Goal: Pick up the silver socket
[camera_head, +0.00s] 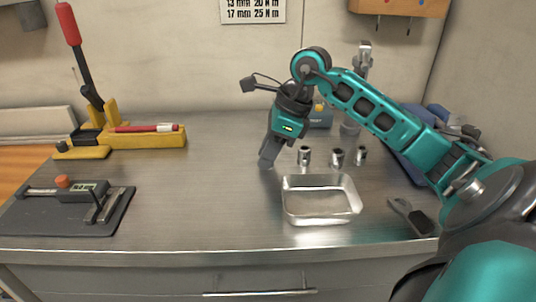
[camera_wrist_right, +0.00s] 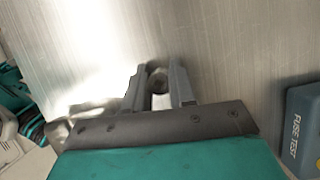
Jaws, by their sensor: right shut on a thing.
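My right gripper (camera_head: 268,158) points down at the worktop, left of the row of sockets. In the right wrist view its two fingers (camera_wrist_right: 160,90) are closed around a small round metal socket (camera_wrist_right: 158,82), seen partly between them. In the head view the fingers hide that socket. Three other silver metal sockets stand upright on the bench to the right of the gripper: a left one (camera_head: 304,156), a middle one (camera_head: 337,158) and a right one (camera_head: 361,155). My left gripper is not in view.
An empty metal tray (camera_head: 290,210) lies in front of the sockets. A blue fuse tester (camera_wrist_right: 303,128) stands behind. A dark mat (camera_head: 115,220) with a torque tool (camera_head: 80,192) and a yellow holder (camera_head: 150,137) are at left. The bench between is clear.

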